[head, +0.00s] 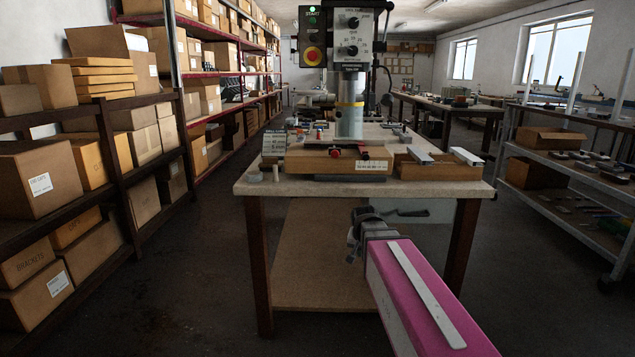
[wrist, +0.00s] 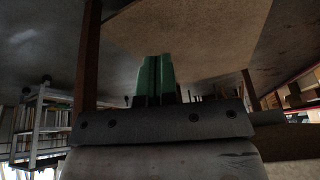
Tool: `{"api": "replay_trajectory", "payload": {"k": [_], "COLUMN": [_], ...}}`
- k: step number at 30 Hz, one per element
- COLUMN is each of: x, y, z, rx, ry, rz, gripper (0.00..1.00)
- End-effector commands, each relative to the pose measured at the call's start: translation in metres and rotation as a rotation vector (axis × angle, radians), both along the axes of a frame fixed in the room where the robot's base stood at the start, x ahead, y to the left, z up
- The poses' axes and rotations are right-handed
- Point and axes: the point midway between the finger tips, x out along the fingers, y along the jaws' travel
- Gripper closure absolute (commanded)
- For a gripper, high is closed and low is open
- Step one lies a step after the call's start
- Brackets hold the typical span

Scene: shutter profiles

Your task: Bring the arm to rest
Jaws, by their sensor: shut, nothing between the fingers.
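My gripper (wrist: 156,78) shows in the wrist view as two green fingers side by side, shut with nothing between them. In the head view my pink arm reaches in from the bottom right, and its dark end is in front of the workbench (head: 255,185), below the top's front edge. The fingertips cannot be made out clearly there. The wrist view is upside down, with the floor and the bench's lower board behind the fingers.
A drill press (head: 348,110) stands on the workbench, with a wooden box of profiles (head: 437,170) at its right. Shelves of cardboard boxes (head: 40,185) line the left. A metal rack (head: 575,180) stands at the right. Open floor lies left of the bench.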

Motion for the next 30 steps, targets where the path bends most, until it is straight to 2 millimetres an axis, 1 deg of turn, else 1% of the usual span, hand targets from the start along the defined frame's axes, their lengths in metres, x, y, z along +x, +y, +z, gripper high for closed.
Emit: {"api": "replay_trajectory", "payload": {"k": [1, 3, 5, 6, 9, 12, 15, 18, 20, 30], "x": [-0.018, -0.038, -0.056, -0.068, -0.096, -0.12, -0.136, -0.145, -0.147, -0.146], "y": [-0.006, -0.012, -0.017, -0.02, -0.026, -0.03, -0.033, -0.035, -0.035, -0.035], "z": [-0.018, -0.041, -0.059, -0.071, -0.096, -0.116, -0.128, -0.135, -0.136, -0.137], "rx": [-0.007, -0.011, -0.014, -0.015, -0.011, -0.004, 0.004, 0.008, 0.01, 0.009], "ry": [0.041, 0.094, 0.138, 0.169, 0.234, 0.289, 0.324, 0.342, 0.348, 0.348], "rz": [0.028, 0.073, 0.112, 0.138, 0.201, 0.255, 0.293, 0.314, 0.32, 0.322], "gripper": [1.0, 1.0, 1.0, 1.0, 1.0, 1.0, 1.0, 1.0, 1.0, 1.0]}}
